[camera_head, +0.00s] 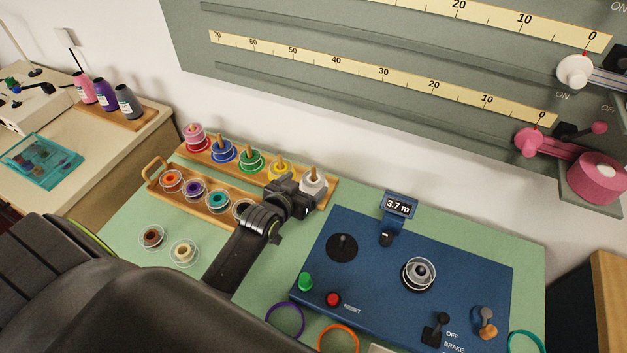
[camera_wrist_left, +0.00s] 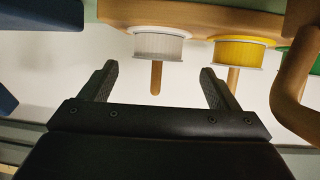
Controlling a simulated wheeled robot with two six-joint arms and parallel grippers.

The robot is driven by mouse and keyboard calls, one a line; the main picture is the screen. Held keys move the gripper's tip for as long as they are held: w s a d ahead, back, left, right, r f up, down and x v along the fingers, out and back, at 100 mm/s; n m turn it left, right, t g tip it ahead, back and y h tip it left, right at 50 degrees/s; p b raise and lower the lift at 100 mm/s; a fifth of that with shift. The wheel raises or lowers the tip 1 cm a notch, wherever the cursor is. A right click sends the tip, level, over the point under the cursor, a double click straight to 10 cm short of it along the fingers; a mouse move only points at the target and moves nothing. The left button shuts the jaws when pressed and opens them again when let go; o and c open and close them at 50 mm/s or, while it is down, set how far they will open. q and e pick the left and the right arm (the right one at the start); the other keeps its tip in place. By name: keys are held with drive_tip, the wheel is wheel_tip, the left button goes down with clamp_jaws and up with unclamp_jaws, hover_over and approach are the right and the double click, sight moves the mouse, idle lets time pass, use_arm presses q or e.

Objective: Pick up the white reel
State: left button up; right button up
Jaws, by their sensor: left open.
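The white reel (camera_head: 316,184) sits on a wooden peg at the right end of the back wooden rack (camera_head: 262,178), partly hidden behind my left gripper. My left gripper (camera_head: 299,188) is open right beside it. In the left wrist view, which looks upside down, the white reel (camera_wrist_left: 158,45) lies just beyond the two fingertips (camera_wrist_left: 158,70). Its peg shows between the fingers. The fingers do not appear to touch the reel. My right gripper is not in view.
A yellow reel (camera_head: 280,169) stands on the neighbouring peg, then green, blue and red-pink ones. A handled wooden tray (camera_head: 166,193) with several reels lies in front. Two loose reels (camera_head: 184,252) lie on the green mat. A blue machine (camera_head: 375,290) stands to the right.

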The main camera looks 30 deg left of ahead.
sight(312, 179)
use_arm(q)
drive_tip(key=shift+x, duration=2.05)
drive_tip(key=shift+d, duration=0.1)
drive_tip(key=c, duration=1.1)
drive_tip(key=shift+o, duration=0.2)
